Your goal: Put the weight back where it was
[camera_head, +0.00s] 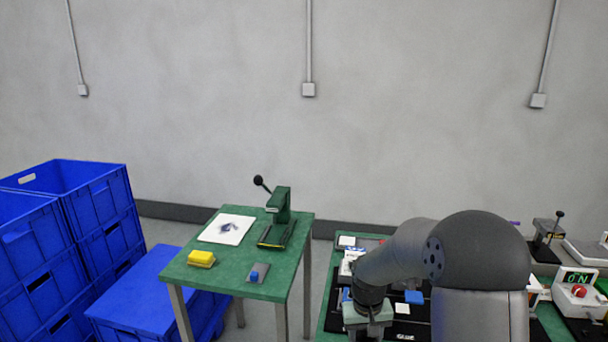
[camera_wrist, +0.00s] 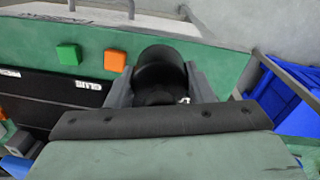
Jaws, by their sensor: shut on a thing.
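The weight (camera_wrist: 160,72) is a dark, rounded, cylinder-like piece in the wrist view. My gripper (camera_wrist: 160,92) is shut on it, with one grey finger on each side. A small pale mark shows on the weight's lower right. Its underside is hidden, so I cannot tell whether it touches the green bench top behind it. In the head view my gripper (camera_head: 368,314) is over the left part of the right-hand green bench (camera_head: 328,312), and the weight is hidden there.
A green and an orange block (camera_wrist: 114,60) lie left of the weight, by a black panel (camera_wrist: 50,95). A separate green table (camera_head: 215,275) holds a press (camera_head: 278,220), a yellow block (camera_head: 201,258) and a white sheet (camera_head: 215,228). Blue crates (camera_head: 100,215) stand left.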

